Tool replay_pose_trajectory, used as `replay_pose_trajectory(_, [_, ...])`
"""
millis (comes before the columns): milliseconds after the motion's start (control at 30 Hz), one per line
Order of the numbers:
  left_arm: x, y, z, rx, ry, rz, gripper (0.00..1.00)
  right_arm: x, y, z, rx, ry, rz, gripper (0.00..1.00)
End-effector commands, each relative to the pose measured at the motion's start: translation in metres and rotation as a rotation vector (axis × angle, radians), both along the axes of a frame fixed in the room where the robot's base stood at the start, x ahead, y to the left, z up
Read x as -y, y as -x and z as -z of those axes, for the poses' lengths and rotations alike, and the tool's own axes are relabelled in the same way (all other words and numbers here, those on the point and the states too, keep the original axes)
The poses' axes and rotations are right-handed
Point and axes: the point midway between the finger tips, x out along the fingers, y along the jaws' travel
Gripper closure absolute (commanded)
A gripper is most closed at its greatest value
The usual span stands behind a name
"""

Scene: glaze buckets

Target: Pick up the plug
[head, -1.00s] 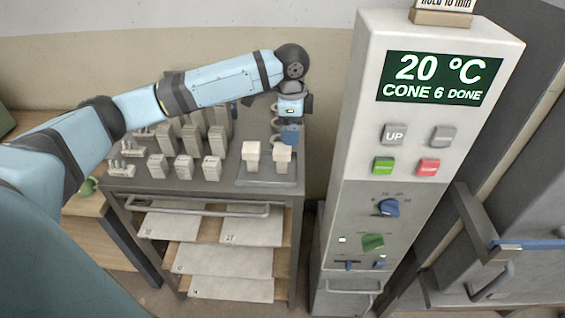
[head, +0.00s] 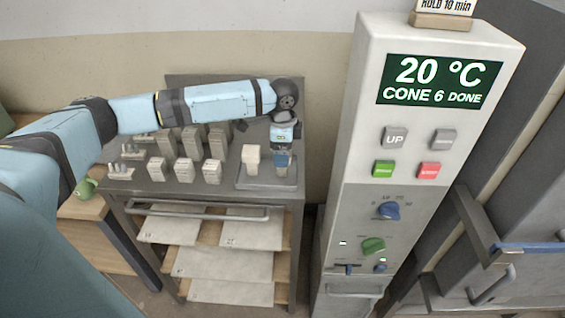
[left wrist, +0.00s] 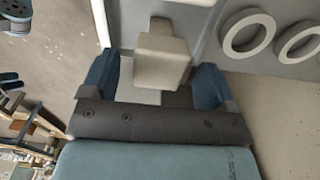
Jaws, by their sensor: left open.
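Two pale plugs stand on a grey tray (head: 246,182) at the right end of the cart top. The left plug (head: 251,155) is in clear view in the head view. My left gripper (head: 283,160) is down over the right plug and mostly hides it there. In the left wrist view, a pale blocky plug (left wrist: 162,60) is between the two blue fingers of my left gripper (left wrist: 155,66). The fingers are open, with a gap showing on each side of the plug. My right gripper is in neither view.
Several grey-white blocks (head: 184,170) stand in rows left of the tray. The tall control panel (head: 410,130) rises close on the right. White rings (left wrist: 248,33) show in the wrist view. Shelves with pale boards (head: 225,262) lie below the cart top.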

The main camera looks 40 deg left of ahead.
Motion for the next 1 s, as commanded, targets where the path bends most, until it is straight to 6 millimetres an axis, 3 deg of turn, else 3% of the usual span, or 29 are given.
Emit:
replay_pose_trajectory(200, [0.000, 0.002, 0.027, 0.000, 0.000, 0.000, 0.19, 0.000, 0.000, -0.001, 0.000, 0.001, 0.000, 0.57])
replay_pose_trajectory(467, [0.000, 0.002, 0.030, 0.000, 0.000, 0.000, 0.19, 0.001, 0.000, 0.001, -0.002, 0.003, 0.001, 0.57])
replay_pose_trajectory(700, [0.000, 0.002, 0.030, 0.000, 0.000, 0.000, 0.72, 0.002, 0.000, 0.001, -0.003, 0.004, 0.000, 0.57])
replay_pose_trajectory(1000, [0.000, 0.001, 0.028, 0.001, 0.000, 0.000, 0.75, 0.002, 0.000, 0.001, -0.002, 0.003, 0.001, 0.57])
